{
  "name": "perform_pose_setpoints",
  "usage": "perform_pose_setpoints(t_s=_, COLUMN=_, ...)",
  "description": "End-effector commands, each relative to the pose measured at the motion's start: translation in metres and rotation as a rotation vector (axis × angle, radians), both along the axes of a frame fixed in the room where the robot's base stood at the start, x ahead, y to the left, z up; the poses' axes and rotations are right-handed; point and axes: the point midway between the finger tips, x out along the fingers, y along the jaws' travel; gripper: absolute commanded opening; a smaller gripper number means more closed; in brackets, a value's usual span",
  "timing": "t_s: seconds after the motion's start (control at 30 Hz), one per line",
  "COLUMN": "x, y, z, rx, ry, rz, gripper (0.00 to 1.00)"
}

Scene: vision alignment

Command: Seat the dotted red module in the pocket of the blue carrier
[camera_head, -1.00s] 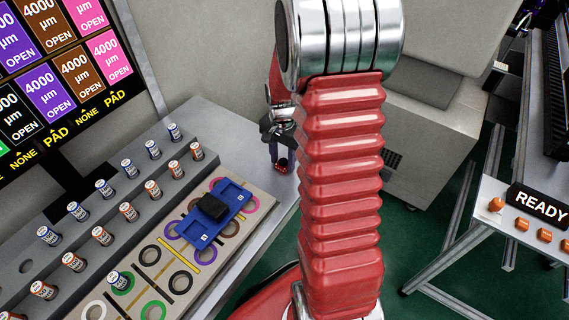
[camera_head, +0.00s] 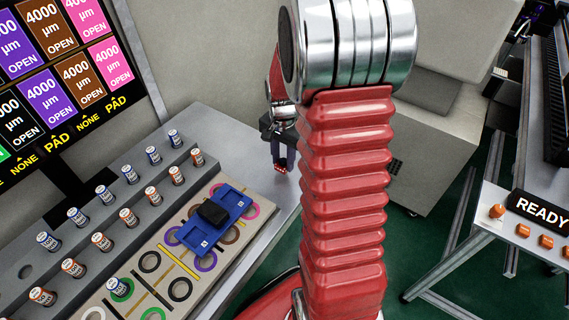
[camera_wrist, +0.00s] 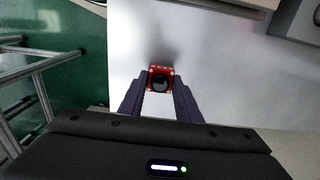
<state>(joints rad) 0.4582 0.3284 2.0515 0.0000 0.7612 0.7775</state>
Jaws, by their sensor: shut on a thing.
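The dotted red module (camera_wrist: 160,80) shows in the wrist view as a small red block with white dots and a dark round centre. My gripper (camera_wrist: 160,92) is shut on it, one finger on each side, above the bare bench top. In the head view my gripper (camera_head: 282,164) is right of the carrier, partly behind my arm, and only a little of the module shows at its tips. The blue carrier (camera_head: 233,204) lies on a beige board with a black block (camera_head: 211,213) on its middle. I cannot see whether its pocket is under that block.
The beige board (camera_head: 147,244) bears several coloured rings. A grey rack (camera_head: 80,231) with several small labelled cylinders stands left of it. The bench top (camera_head: 228,140) is clear around my gripper. A READY panel (camera_head: 538,204) stands apart at the right.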

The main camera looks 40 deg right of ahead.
Motion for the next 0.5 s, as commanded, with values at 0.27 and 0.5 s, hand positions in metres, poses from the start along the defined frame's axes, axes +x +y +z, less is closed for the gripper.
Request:
perform_pose_setpoints(t_s=0.27, x=0.001, y=0.000, z=0.050, rx=-0.002, ry=-0.004, rz=0.000, gripper=0.08)
perform_pose_setpoints(t_s=0.5, x=0.000, y=0.000, z=0.071, rx=0.000, ry=0.000, rz=0.000, gripper=0.08)
